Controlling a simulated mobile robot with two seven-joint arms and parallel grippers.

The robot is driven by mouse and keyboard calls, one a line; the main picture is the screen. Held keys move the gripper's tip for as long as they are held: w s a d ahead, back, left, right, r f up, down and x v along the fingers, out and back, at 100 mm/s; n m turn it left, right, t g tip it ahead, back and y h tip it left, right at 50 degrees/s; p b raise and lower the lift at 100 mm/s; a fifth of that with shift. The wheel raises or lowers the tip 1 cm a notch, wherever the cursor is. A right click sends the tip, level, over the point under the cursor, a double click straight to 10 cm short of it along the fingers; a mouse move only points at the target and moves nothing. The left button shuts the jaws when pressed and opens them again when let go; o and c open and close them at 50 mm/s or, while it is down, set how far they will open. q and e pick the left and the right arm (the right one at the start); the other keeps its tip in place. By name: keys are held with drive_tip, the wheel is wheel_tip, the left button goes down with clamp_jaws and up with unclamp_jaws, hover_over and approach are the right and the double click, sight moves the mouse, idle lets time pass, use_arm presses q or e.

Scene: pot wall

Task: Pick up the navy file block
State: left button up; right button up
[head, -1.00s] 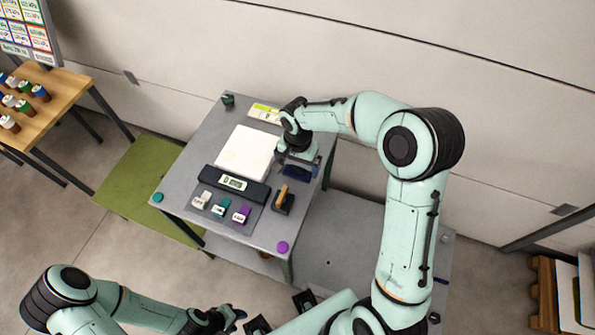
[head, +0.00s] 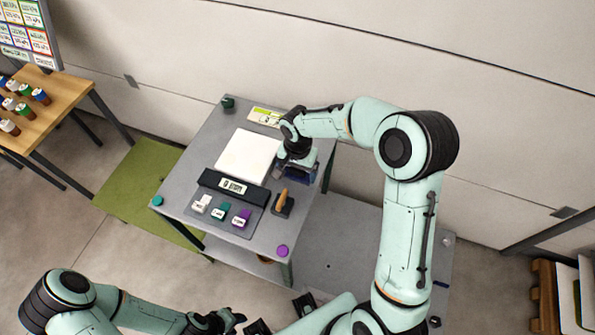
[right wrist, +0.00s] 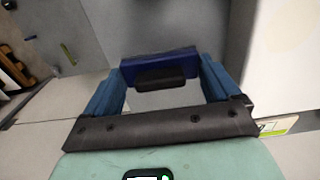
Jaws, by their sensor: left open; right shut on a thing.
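The navy file block (right wrist: 158,62) is a dark blue bar with a black handle-like piece on its near side. In the right wrist view it spans the gap between the two blue fingers of my right gripper (right wrist: 163,74), which is shut on it. In the head view the block (head: 301,174) shows partly under my right gripper (head: 296,165), near the right edge of the grey table (head: 180,192). I cannot tell if it is clear of the tabletop. My left gripper (head: 231,319) is open and empty, low in the head view, away from the table.
A white slab (head: 247,156) and a dark bar with a display (head: 233,186) lie left of the block. A wooden-handled stamp (head: 283,203) and small white, teal and purple blocks (head: 241,218) lie in front.

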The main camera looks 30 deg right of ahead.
use_arm(q)
drive_tip(key=shift+w+r+p, duration=0.8)
drive_tip(key=shift+r+p, duration=0.1)
drive_tip(key=shift+r, duration=0.25)
use_arm(e)
wheel_tip(320, 180, up, 19)
drive_tip(key=shift+r, duration=0.2)
drive_tip(key=o, duration=0.4)
drive_tip(key=shift+c, duration=0.3)
